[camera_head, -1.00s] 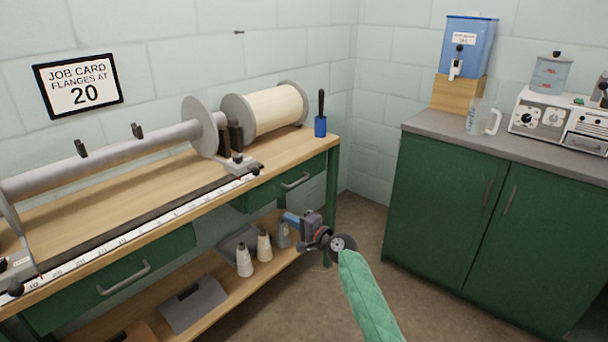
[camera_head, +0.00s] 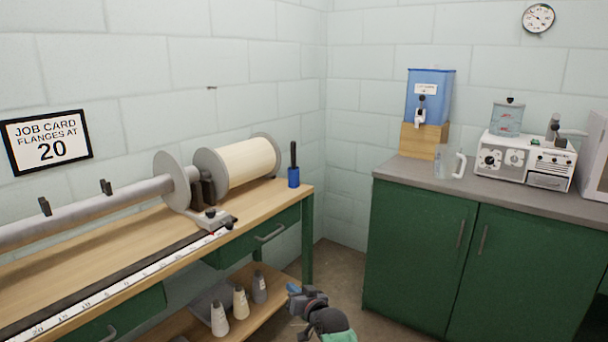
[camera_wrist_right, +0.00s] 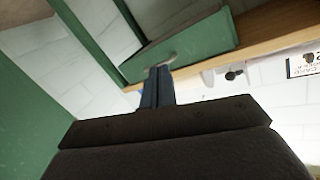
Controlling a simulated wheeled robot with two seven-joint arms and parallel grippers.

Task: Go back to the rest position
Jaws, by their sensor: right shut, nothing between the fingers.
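My right gripper (camera_head: 293,289) is low in the head view, in front of the bench's right end and below the drawer height. Its blue fingers are together with nothing between them. In the right wrist view the shut fingers (camera_wrist_right: 157,86) point toward a green drawer front (camera_wrist_right: 185,52) and the wooden bench edge. The fingers appear apart from the bench, though the exact gap is hard to judge. My left gripper is not in view.
The wooden bench (camera_head: 120,246) holds a beam with flanges (camera_head: 168,182), a wound cream roll (camera_head: 250,162) and a blue holder (camera_head: 293,177). Cones (camera_head: 240,301) stand on the lower shelf. Green cabinets (camera_head: 420,245) stand at right. Open floor (camera_head: 335,265) lies between.

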